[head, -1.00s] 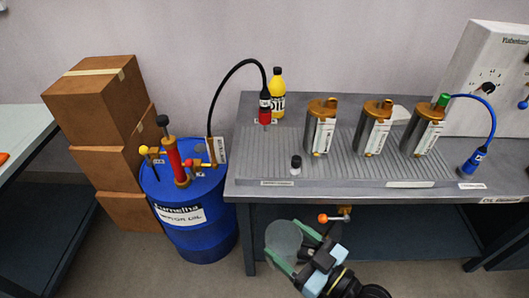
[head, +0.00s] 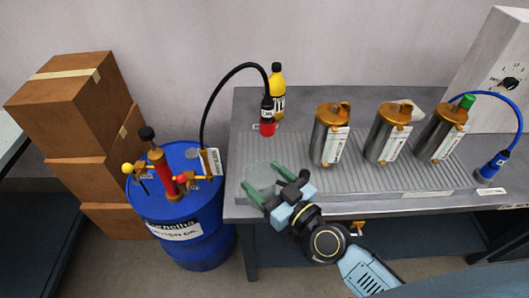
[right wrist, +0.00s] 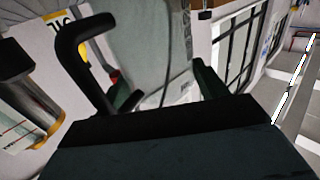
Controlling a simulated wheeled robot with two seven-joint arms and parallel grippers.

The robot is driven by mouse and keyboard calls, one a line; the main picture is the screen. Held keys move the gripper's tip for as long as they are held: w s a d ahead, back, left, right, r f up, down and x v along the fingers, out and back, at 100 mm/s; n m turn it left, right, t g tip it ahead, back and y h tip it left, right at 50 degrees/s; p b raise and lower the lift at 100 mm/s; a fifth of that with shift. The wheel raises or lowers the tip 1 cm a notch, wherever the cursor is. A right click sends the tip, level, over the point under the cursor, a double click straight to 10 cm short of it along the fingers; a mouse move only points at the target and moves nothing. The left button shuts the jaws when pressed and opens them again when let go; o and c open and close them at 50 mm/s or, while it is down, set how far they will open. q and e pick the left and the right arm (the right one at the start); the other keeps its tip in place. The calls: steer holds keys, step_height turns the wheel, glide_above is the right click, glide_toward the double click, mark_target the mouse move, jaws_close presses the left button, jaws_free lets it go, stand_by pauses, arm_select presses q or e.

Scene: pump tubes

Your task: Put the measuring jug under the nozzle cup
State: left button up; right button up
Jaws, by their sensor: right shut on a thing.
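The measuring jug (head: 261,179) is clear and greyish. My right gripper (head: 265,184) is shut on it, with green fingers on either side, at the front left of the bench. I cannot tell whether the jug touches the bench top. In the right wrist view the jug (right wrist: 155,45) shows as a pale see-through wall beyond the fingers (right wrist: 165,88). A red and black nozzle (head: 267,116) hangs from a black hose behind the jug, in front of a yellow oil bottle (head: 278,90). A blue nozzle (head: 492,166) is at the far right. My left gripper is not in view.
Several metal canisters, including one at the left (head: 327,138), stand in a row on the ribbed bench (head: 290,150). A blue drum (head: 180,215) with a hand pump stands left of the bench. Stacked boxes (head: 75,110) are further left.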

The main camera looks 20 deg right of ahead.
mark_target(263, 163)
steer(key=w, duration=0.2)
steer(key=w+d, duration=0.1)
steer(key=w, duration=0.3)
steer(key=w+d+f+b, duration=0.1)
steer(key=w+b, duration=0.1)
steer(key=w, duration=0.1)
steer(key=shift+w+d+f, duration=0.3)
steer(key=shift+w+d, duration=0.05)
arm_select(q)
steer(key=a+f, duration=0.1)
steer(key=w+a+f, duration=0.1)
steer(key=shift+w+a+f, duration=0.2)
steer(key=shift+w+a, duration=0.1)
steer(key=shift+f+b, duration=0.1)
steer(key=shift+b, duration=0.25)
arm_select(e)
steer(key=shift+f, duration=0.15)
steer(key=o, duration=0.9)
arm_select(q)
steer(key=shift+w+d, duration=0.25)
arm_select(e)
steer(key=shift+o, duration=0.4)
steer(key=shift+s, duration=0.1)
